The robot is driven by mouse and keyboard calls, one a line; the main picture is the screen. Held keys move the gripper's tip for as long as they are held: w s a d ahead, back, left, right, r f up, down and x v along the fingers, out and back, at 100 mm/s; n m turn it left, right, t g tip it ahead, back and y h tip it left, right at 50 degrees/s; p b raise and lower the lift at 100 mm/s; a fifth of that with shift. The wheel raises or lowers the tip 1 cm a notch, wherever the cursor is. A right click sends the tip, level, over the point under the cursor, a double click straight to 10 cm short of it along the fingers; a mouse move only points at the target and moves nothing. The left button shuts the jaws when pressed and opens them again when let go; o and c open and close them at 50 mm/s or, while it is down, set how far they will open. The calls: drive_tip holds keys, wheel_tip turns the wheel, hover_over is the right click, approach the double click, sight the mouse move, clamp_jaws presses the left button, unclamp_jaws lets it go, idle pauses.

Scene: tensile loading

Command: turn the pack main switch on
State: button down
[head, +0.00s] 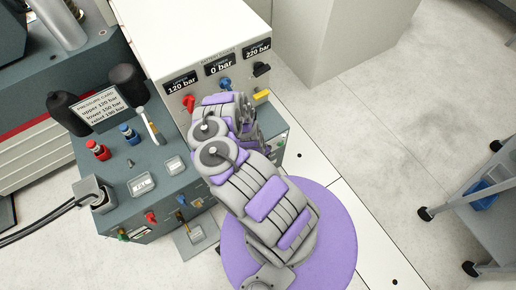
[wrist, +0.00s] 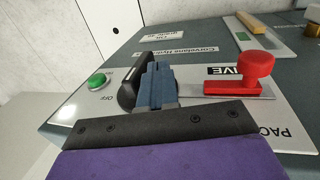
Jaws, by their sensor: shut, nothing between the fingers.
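In the wrist view a black handle (wrist: 130,88) stands up from a light plate with a printed OFF beside it; it looks like the pack main switch. Part of the upside-down word PACK shows at the plate's right edge. My gripper (wrist: 158,82) has its blue-grey fingers together, with nothing between them. The fingers are just right of the black handle and overlap its edge in the picture; whether they touch cannot be told. In the head view my arm covers the switch and my fingertips.
A red knob (wrist: 257,75) stands right of the fingers, and a green button (wrist: 97,82) left of the handle. The head view shows a white cabinet with pressure displays (head: 219,65), a grey console (head: 125,160) with levers, and a cart (head: 485,195) at right.

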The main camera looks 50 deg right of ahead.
drive_tip(key=p+v, duration=0.8)
drive_tip(key=v, duration=0.5)
drive_tip(key=shift+p, duration=0.3)
drive_tip(key=shift+a, duration=0.15)
